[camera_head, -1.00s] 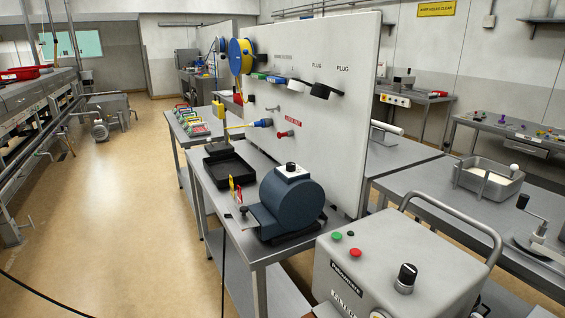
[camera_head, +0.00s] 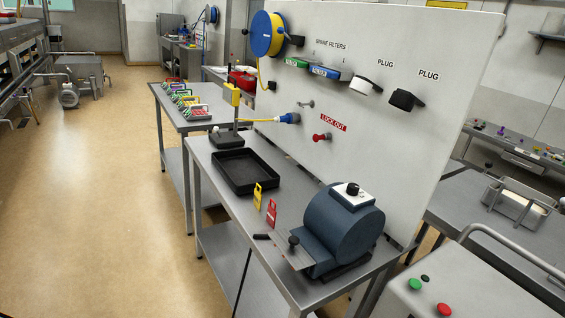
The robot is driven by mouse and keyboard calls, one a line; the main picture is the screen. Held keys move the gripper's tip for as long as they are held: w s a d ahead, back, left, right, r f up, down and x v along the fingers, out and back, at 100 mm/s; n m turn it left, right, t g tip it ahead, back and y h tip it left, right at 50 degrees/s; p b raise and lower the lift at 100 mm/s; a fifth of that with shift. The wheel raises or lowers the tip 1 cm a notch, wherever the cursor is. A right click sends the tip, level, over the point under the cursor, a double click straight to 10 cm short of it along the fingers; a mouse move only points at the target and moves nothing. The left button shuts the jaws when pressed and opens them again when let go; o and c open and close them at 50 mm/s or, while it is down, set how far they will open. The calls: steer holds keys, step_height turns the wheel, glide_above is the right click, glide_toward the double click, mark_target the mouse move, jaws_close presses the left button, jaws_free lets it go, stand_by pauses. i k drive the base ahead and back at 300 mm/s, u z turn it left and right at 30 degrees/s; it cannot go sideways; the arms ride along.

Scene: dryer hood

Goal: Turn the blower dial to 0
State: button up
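A blue drum-shaped blower (camera_head: 335,232) stands on the near end of the steel bench. A small black dial (camera_head: 353,189) sits on a white plate (camera_head: 341,199) on top of it. The dial's setting and any numbers are too small to read. A grey tray-like front part with a black knob (camera_head: 293,241) juts from the blower's left side. My gripper is not in view, and nothing is seen touching the dial.
A black tray (camera_head: 246,185), yellow and red tags (camera_head: 265,206) and a steel bench (camera_head: 205,147) lie left of the blower. A white upright panel (camera_head: 400,140) rises behind it. A grey machine (camera_head: 480,285) is at lower right. The tan floor (camera_head: 110,200) at left is clear.

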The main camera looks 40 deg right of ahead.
mark_target(352, 189)
steer(key=z, duration=0.05)
steer(key=i, duration=1.2)
steer(key=z, duration=0.8)
steer(key=i, duration=0.45)
steer(key=z, duration=0.3)
steer(key=k, duration=0.85)
steer(key=z, duration=0.2)
steer(key=i, duration=0.85)
steer(key=u, duration=0.1)
